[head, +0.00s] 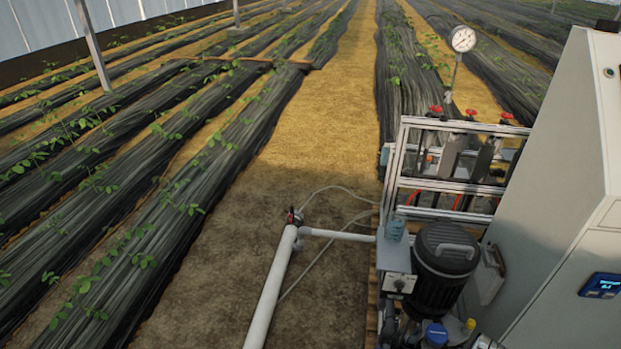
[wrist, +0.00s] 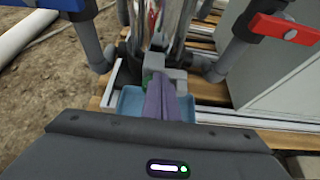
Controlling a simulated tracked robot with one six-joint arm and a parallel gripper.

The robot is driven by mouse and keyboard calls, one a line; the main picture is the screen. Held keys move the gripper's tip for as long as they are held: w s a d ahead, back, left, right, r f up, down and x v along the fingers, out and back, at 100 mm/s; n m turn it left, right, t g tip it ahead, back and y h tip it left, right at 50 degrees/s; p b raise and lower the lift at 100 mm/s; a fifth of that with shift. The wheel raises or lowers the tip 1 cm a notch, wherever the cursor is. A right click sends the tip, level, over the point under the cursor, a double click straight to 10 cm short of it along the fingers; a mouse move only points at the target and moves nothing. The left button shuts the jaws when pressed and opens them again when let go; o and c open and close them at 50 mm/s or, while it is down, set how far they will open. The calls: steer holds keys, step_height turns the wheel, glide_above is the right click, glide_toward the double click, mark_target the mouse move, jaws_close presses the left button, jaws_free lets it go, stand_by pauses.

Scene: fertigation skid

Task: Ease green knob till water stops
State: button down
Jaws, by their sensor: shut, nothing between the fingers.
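In the wrist view, my gripper (wrist: 164,84) reaches forward over a shallow light-blue tray (wrist: 128,104), its purple-grey fingers shut together and empty. A small patch of green (wrist: 147,75), perhaps the green knob, shows just left of the fingertips. Most of it is hidden by the fingers and a grey block, so I cannot tell whether they touch. A shiny metal cylinder (wrist: 168,20) stands upright behind it. I cannot make out any running water. Neither my gripper nor the green knob can be made out in the head view.
A red-handled valve (wrist: 285,28) is at right and a blue handle (wrist: 60,4) at upper left, both on grey pipes. The head view shows a black motor (head: 445,262), a grey cabinet (head: 560,200), a pressure gauge (head: 463,39) and a white pipe (head: 272,290) on bare soil.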

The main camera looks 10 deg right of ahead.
steer(key=shift+w+a, duration=0.15)
steer(key=shift+a, duration=0.55)
stand_by(0.7)
steer(key=shift+w+a+f, duration=0.1)
steer(key=shift+w+a, duration=0.05)
steer(key=shift+a, duration=0.4)
stand_by(0.5)
steer(key=shift+r, duration=0.4)
steer(key=s, duration=0.2)
steer(key=s+a, duration=0.1)
steer(key=s, duration=0.2)
steer(key=shift+s+a, duration=0.3)
steer(key=shift+a, duration=0.1)
stand_by(0.3)
